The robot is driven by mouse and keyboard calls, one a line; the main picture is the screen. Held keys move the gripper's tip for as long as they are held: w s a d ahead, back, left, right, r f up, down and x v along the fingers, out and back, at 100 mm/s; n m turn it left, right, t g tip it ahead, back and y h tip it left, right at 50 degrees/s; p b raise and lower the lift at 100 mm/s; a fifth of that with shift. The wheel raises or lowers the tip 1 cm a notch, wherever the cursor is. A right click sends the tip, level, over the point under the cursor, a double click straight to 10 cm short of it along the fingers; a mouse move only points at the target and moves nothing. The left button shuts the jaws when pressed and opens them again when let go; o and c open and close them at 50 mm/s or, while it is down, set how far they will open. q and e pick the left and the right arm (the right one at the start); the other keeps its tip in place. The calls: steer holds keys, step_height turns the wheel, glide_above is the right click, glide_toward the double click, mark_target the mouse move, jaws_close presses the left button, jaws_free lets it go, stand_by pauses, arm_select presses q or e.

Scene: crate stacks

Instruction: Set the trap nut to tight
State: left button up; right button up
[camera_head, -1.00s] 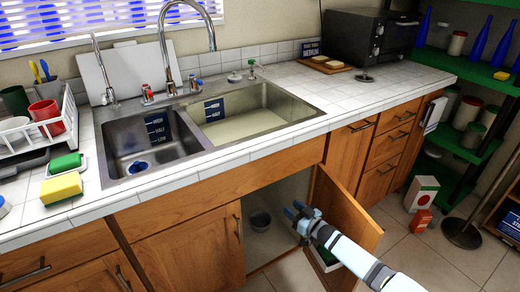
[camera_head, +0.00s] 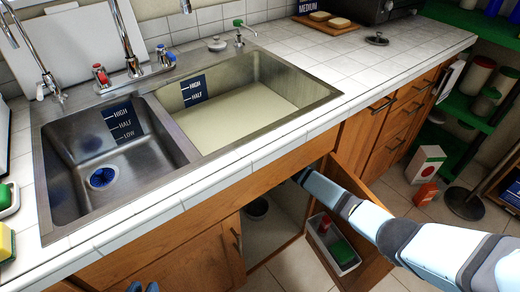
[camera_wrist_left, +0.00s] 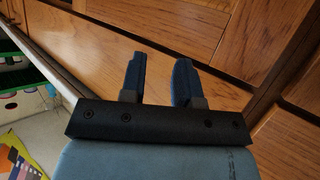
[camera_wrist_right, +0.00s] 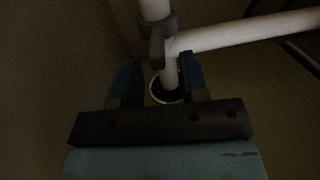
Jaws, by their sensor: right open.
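In the right wrist view a grey collar with a wing-like tab, which looks like the trap nut (camera_wrist_right: 157,38), sits around a pale vertical pipe (camera_wrist_right: 155,9). A pale pipe branches off to the right beside it. My right gripper (camera_wrist_right: 160,72) is open, its fingertips just below the collar, with the lower pipe showing between them. Contact cannot be told in the dim light. In the head view the right gripper is hidden inside the under-sink cabinet. My left gripper (camera_head: 142,287) shows at the bottom edge and is open and empty in the left wrist view (camera_wrist_left: 159,78).
The right cabinet door (camera_head: 370,240) stands open, with a door bin (camera_head: 332,245) holding a green item. The double sink (camera_head: 105,155) and tiled counter are above. A red-and-white box (camera_head: 426,165) stands on the floor at right.

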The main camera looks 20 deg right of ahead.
arm_select(q)
steer(key=shift+t+h, duration=0.6)
steer(key=shift+t, duration=0.3)
steer(key=shift+w+d+r+b, duration=0.2)
steer(key=shift+w+d+r, duration=0.15)
steer(key=shift+r, duration=0.25)
steer(key=shift+w+d+r+b, duration=0.2)
steer(key=shift+d+r, duration=0.1)
steer(key=shift+r, duration=0.3)
steer(key=shift+w+d+r+b, duration=0.2)
steer(key=shift+w+d+r, duration=0.15)
steer(key=shift+r, duration=0.25)
arm_select(e)
steer(key=shift+x, duration=1.5)
steer(key=shift+c, duration=0.4)
steer(key=shift+f, duration=0.1)
jaws_close()
